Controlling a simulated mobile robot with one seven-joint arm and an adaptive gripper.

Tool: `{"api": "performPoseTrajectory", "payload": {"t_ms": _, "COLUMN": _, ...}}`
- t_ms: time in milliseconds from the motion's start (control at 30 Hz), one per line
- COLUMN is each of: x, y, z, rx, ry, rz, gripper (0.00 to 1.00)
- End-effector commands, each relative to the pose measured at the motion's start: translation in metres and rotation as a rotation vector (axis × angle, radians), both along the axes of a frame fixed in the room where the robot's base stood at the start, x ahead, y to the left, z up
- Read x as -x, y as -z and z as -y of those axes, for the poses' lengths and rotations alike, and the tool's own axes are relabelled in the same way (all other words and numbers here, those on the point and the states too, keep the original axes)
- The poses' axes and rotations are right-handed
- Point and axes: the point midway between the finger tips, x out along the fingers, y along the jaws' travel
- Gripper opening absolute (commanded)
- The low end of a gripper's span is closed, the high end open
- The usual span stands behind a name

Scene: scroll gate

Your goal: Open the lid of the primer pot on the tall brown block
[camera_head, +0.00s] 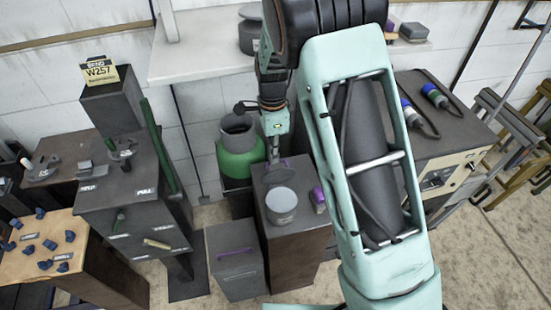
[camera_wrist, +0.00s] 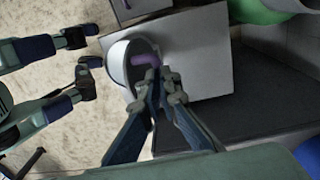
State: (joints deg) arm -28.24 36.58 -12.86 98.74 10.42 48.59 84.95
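The tall brown block (camera_head: 300,245) stands mid-picture. On it is the grey primer pot (camera_head: 281,208), a short round tub with a pale top. The fingers hide part of the handle, and the pot's inside is unclear.
A purple item (camera_head: 318,199) is at the block's right edge. A green gas bottle (camera_head: 240,150) stands close behind left. A lower grey box (camera_head: 235,265) with a purple handle stands left. A grey bench (camera_head: 440,120) is on the right.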

Motion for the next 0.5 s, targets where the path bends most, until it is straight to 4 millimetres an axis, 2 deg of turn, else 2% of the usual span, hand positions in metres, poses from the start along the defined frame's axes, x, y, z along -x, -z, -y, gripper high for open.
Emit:
{"api": "performPoseTrajectory", "payload": {"t_ms": 33, "x": 0.0126, "y": 0.0166, "z": 0.0028, "rx": 0.012, "ry": -0.005, "rz": -0.038, "gripper": 0.00}}
{"api": "performPoseTrajectory", "payload": {"t_ms": 100, "x": 0.0127, "y": 0.0167, "z": 0.0026, "rx": 0.013, "ry": -0.006, "rz": -0.040, "gripper": 0.02}}
{"api": "performPoseTrajectory", "payload": {"t_ms": 300, "x": 0.0137, "y": 0.0168, "z": 0.0024, "rx": 0.014, "ry": -0.008, "rz": -0.043, "gripper": 0.24}}
{"api": "performPoseTrajectory", "payload": {"t_ms": 500, "x": 0.0123, "y": 0.0152, "z": 0.0022, "rx": 0.013, "ry": -0.007, "rz": -0.039, "gripper": 0.26}}
